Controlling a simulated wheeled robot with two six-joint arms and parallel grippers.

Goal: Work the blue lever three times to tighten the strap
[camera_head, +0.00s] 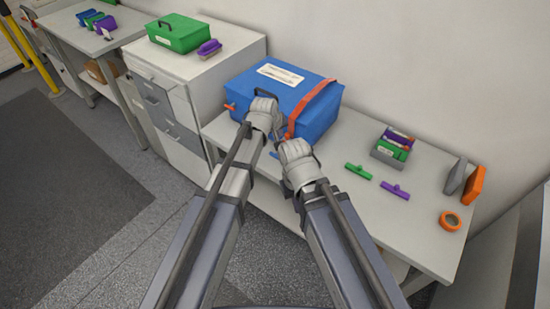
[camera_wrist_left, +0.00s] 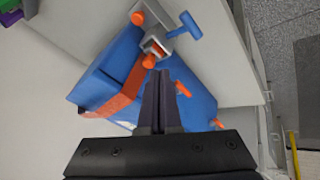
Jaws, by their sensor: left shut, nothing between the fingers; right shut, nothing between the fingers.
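A large blue box (camera_head: 318,118) stands on the light bench with an orange strap (camera_head: 311,104) across it. In the left wrist view the strap (camera_wrist_left: 118,103) runs to a grey ratchet (camera_wrist_left: 152,42) with orange ends. The blue lever (camera_wrist_left: 185,26) sticks out from this ratchet. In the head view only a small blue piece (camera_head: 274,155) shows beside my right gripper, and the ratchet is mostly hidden. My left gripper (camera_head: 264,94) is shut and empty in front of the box. Its closed fingers (camera_wrist_left: 160,90) point towards the ratchet. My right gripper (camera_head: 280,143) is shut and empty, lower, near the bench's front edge.
Right of the box are a small organizer (camera_head: 391,150), a green piece (camera_head: 358,171), a purple piece (camera_head: 395,190), an orange tape roll (camera_head: 450,221) and upright plates (camera_head: 474,185). A green case (camera_head: 180,33) and purple brush (camera_head: 209,48) stand on the drawer cabinet (camera_head: 232,55).

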